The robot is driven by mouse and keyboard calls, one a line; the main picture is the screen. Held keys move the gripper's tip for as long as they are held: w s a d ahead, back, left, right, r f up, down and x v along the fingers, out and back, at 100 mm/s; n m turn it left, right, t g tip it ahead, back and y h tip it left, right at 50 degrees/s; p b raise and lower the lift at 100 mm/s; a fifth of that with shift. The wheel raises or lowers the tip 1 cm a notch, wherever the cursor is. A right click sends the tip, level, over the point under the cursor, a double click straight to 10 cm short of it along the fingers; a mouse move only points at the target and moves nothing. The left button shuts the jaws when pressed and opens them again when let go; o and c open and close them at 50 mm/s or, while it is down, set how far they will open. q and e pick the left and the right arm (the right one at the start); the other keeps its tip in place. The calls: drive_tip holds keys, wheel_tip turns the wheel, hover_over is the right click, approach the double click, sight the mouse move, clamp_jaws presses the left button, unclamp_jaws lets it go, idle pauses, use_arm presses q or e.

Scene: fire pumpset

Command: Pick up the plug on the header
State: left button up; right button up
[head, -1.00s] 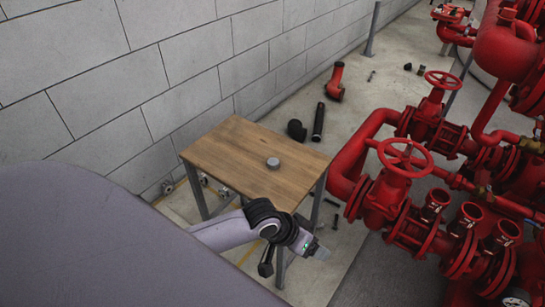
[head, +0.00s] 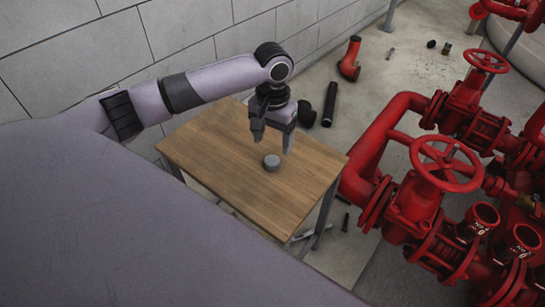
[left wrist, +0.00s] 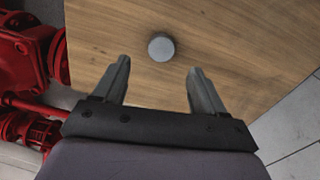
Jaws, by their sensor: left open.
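A small grey round plug (head: 271,162) sits on the wooden table top (head: 225,170). It also shows in the left wrist view (left wrist: 161,47), just beyond the fingertips and roughly midway between them. My left gripper (head: 273,145) is open and empty, pointing down over the table close to the plug. In the left wrist view its two fingers (left wrist: 160,72) stand well apart, with bare wood between them. The header is the red pipework (head: 415,200) at the right; the plug lies apart from it on the table. My right gripper is not in view.
Red valves with handwheels (head: 446,162) and open pipe outlets (head: 480,218) stand close to the table's right side. A block wall (head: 60,50) runs behind the table. Black pipe pieces (head: 329,104) and a red elbow (head: 350,60) lie on the floor. The table top around the plug is clear.

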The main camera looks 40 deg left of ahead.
sight(272, 159)
use_arm(q)
wheel_tip(272, 159, down, 6)
drive_tip(key=shift+a+r+b, duration=0.1)
drive_tip(key=shift+r+b, duration=0.05)
drive_tip(key=shift+b, duration=0.9)
drive_tip(key=shift+f, duration=0.5)
drive_tip(key=shift+w, duration=0.1)
drive_tip(key=c, duration=1.1)
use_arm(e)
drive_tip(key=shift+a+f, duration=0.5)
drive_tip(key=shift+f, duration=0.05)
